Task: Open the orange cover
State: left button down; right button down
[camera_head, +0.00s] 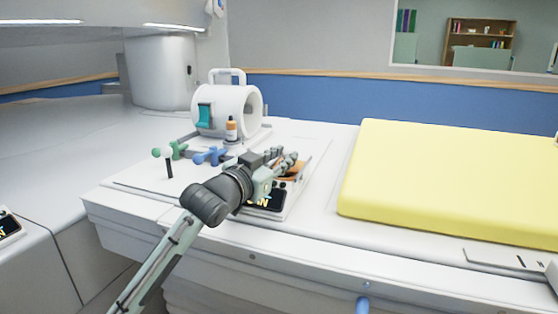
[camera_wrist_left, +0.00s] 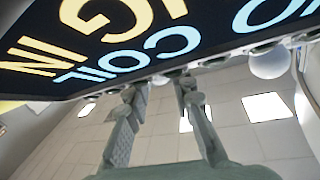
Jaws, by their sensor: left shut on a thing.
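The orange cover (camera_head: 289,171) lies on the small white unit on the bed and is partly hidden behind my left gripper. My left gripper (camera_head: 287,160) reaches in from the front left and is at the cover, shut on it. In the left wrist view, my gripper (camera_wrist_left: 160,88) has its two fingers apart with their tips up at the edge of a black lettered panel (camera_wrist_left: 110,38). The orange cover cannot be made out there. My right gripper is not in view.
A white coil (camera_head: 228,106) with a handle stands behind. An orange-labelled bottle (camera_head: 231,129), a blue piece (camera_head: 210,155) and a green piece (camera_head: 178,150) are close to my arm. A yellow mattress (camera_head: 450,180) lies to the right. The front left of the bed is bare.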

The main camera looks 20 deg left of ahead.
pick_arm(q)
jog(key=c, duration=1.3)
grip_release()
jog(key=v, duration=1.2)
jog(key=shift+r, duration=0.1)
